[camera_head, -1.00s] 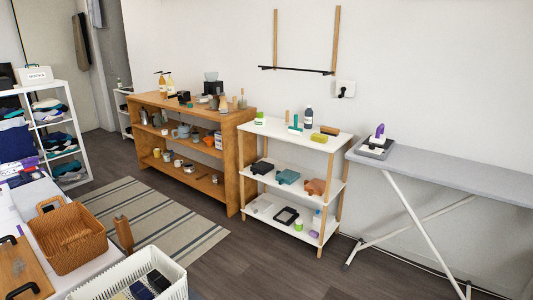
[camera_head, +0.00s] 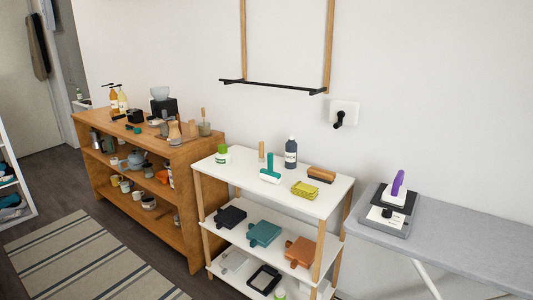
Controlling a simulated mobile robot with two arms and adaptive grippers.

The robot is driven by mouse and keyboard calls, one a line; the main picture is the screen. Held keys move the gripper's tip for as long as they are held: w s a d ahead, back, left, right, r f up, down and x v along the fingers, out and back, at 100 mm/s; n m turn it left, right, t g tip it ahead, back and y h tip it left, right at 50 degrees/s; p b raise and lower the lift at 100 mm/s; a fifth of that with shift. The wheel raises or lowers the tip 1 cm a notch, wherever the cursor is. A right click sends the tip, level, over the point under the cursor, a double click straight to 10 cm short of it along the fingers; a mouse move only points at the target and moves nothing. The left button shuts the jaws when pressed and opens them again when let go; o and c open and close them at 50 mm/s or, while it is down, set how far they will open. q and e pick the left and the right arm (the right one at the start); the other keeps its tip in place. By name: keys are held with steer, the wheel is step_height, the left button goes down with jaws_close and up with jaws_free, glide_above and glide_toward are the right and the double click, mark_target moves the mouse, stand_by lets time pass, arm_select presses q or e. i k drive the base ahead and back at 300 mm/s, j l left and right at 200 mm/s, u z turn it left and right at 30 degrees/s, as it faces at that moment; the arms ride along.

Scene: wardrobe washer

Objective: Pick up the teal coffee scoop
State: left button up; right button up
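A small dark teal item (camera_head: 133,128) lies on top of the wooden shelf unit (camera_head: 181,148), near its front edge. It looks like the coffee scoop, but it is too small to be sure. It lies in front of a dark grinder-like appliance (camera_head: 164,107) and close to a small black box (camera_head: 135,116). Neither of my grippers is in view.
A white shelf cart (camera_head: 235,180) holds a teal-headed roller (camera_head: 270,175), a dark bottle (camera_head: 291,152) and a brush (camera_head: 321,174). A striped rug (camera_head: 80,262) covers floor before the wooden unit.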

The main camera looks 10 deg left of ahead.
mark_target(137, 131)
steer(key=i+j+u, duration=0.25)
steer(key=i+u, duration=0.2)
steer(key=i, duration=0.25)
steer(key=i+u, duration=0.5)
steer(key=i, duration=0.25)
steer(key=i+j+u, duration=0.2)
steer(key=i+j, duration=0.5)
steer(key=i+j+u, duration=0.1)
steer(key=i+u, duration=0.25)
steer(key=i, duration=0.2)
steer(key=i+u, duration=0.35)
steer(key=i, duration=0.2)
steer(key=i+j, duration=0.1)
steer(key=i, duration=1.25)
steer(key=j+u, duration=0.05)
steer(key=j, duration=0.05)
